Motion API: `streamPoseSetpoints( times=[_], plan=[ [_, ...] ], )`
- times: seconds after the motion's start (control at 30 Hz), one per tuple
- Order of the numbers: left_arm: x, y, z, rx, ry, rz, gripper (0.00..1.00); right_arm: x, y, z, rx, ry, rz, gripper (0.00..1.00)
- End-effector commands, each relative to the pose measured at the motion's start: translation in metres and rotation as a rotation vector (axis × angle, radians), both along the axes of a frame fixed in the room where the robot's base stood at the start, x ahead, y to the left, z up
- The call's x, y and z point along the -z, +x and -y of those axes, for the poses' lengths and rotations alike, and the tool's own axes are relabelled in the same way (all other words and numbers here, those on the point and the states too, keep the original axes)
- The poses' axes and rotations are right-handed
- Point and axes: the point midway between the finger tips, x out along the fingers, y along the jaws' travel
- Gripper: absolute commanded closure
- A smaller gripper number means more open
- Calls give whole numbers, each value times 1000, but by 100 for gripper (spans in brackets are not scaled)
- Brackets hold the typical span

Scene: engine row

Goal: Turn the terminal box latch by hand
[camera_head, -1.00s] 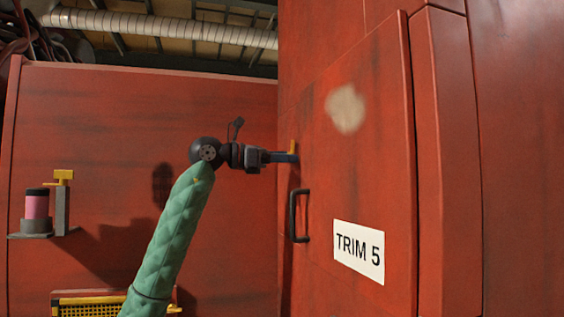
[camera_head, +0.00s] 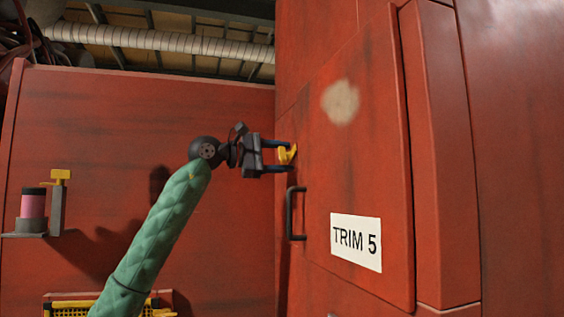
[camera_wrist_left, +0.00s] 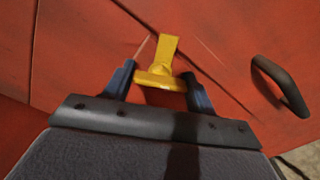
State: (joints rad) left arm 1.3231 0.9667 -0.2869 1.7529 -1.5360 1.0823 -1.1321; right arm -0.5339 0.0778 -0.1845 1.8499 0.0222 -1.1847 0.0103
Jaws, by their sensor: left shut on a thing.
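The yellow latch (camera_head: 287,154) sits on the red terminal box door (camera_head: 350,160), above the black handle (camera_head: 296,214). My left gripper (camera_head: 284,156) is at the latch, with one finger above it and one below. In the left wrist view the latch (camera_wrist_left: 163,68) stands between the two dark blue fingertips, its crosspiece spanning them and its narrower arm pointing away. The left gripper (camera_wrist_left: 160,84) is shut on the latch. My right gripper is in neither view.
A shelf with a pink and black cylinder (camera_head: 33,207) and a yellow-topped post (camera_head: 59,180) is on the left red wall. A yellow basket (camera_head: 70,309) is below.

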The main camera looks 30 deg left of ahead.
Motion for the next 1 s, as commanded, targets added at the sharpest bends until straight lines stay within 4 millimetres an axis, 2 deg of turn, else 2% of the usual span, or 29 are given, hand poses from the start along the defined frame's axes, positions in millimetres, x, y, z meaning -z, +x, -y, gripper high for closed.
streamPoseSetpoints(
  times=[0.2,0.5,1.0],
  plan=[
    [3,0,0,1,143,117,66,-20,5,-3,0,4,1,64],
    [3,-1,0,2,281,235,66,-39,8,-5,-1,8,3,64],
    [3,0,0,2,346,287,66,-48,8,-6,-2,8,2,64]
  ],
)
